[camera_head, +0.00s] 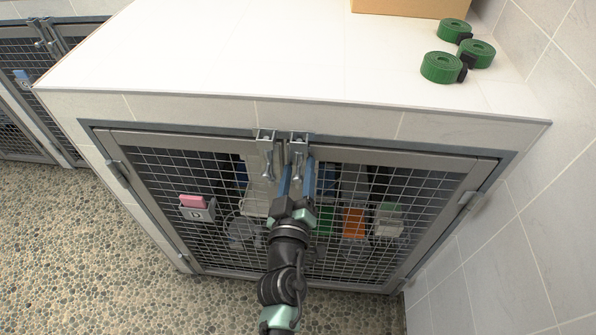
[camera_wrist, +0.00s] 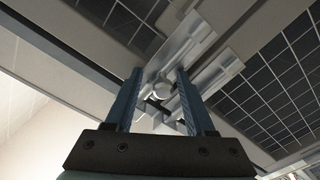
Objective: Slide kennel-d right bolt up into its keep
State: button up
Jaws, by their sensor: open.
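The kennel in front has two mesh doors, a left one (camera_head: 185,180) and a right one (camera_head: 400,200). A metal left bolt (camera_head: 267,152) and right bolt (camera_head: 298,147) sit side by side at the top where the doors meet. My gripper (camera_head: 298,167) is open, its blue fingers pointing up just below the right bolt's upper part and partly covering it. In the wrist view, a metal bolt (camera_wrist: 164,88) shows between and beyond the open fingers (camera_wrist: 157,78). Contact and the bolt's exact position in its keep cannot be told.
A pale tiled top (camera_head: 220,60) overhangs the doors; green rolls (camera_head: 442,67) and a cardboard box (camera_head: 410,7) sit on it. A tiled wall (camera_head: 520,200) closes the right side. Another kennel (camera_head: 30,75) stands at the left. Pebbled floor (camera_head: 80,250) is clear at the left front.

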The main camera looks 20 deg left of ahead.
jog(key=shift+s, duration=0.1)
jog(key=b+v, duration=0.1)
jog(key=v, duration=1.1)
jog(key=shift+s+b, duration=0.35)
jog(key=shift+s, duration=0.05)
jog(key=shift+d+r, duration=0.1)
jog(key=w+d+r+m+t+h, duration=0.2)
jog(key=w+d+r, duration=0.1)
jog(key=r, duration=0.6)
jog(key=w+d+r+m+t+h, duration=0.1)
jog(key=w+d+r+m, duration=0.15)
jog(key=r, duration=0.55)
jog(key=w+d+r+m+t+h, duration=0.2)
jog(key=w+d+r, duration=0.1)
jog(key=r, duration=0.6)
jog(key=s+d+r+m+t, duration=0.1)
jog(key=s+d+r+t, duration=0.15)
jog(key=r, duration=0.65)
jog(key=s+d+r+m+t+p, duration=0.1)
jog(key=s+r, duration=0.3)
jog(key=r, duration=0.5)
jog(key=s+d+r+m+t, duration=0.1)
jog(key=s+r+m+t, duration=0.15)
jog(key=r, duration=0.65)
notch_tip(320, 180, up, 15)
jog(key=n+g+p, duration=0.1)
jog(key=p, duration=1.5)
jog(key=shift+s, duration=0.2)
